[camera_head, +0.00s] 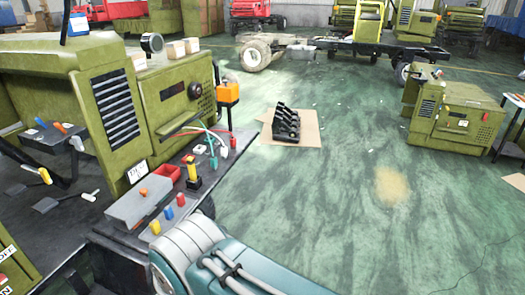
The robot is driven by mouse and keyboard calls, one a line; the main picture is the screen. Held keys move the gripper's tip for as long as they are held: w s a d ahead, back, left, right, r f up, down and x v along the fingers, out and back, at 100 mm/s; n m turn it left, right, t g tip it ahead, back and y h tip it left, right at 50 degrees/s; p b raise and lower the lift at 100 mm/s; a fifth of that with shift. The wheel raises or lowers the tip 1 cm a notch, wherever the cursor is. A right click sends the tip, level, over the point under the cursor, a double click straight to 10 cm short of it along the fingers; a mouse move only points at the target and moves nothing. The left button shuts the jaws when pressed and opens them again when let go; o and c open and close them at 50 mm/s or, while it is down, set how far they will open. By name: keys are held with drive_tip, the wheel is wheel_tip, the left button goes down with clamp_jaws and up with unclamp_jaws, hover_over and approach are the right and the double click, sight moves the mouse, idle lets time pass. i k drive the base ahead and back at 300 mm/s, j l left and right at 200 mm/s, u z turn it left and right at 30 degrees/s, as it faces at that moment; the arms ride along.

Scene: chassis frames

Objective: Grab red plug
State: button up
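A small red plug (180,200) stands at the right end of a short row on the dark metal ledge of the green chassis, at the lower left. A blue plug (168,212) and a yellow plug (155,227) stand beside it, nearer to me. A thin red cable (181,134) also shows among several coloured cables farther back on the ledge. My teal and white arm fills the bottom middle, just right of the plugs. My gripper is not in view, so whether it holds anything cannot be seen.
A grey angled box (139,207) with an orange knob stands left of the plugs. Behind them are a red tray (167,174), a yellow-and-black upright part (192,175) and an orange box (228,93). Open green floor (330,210) lies to the right.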

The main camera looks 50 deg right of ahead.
sight(233, 141)
drive_tip(key=z, duration=1.25)
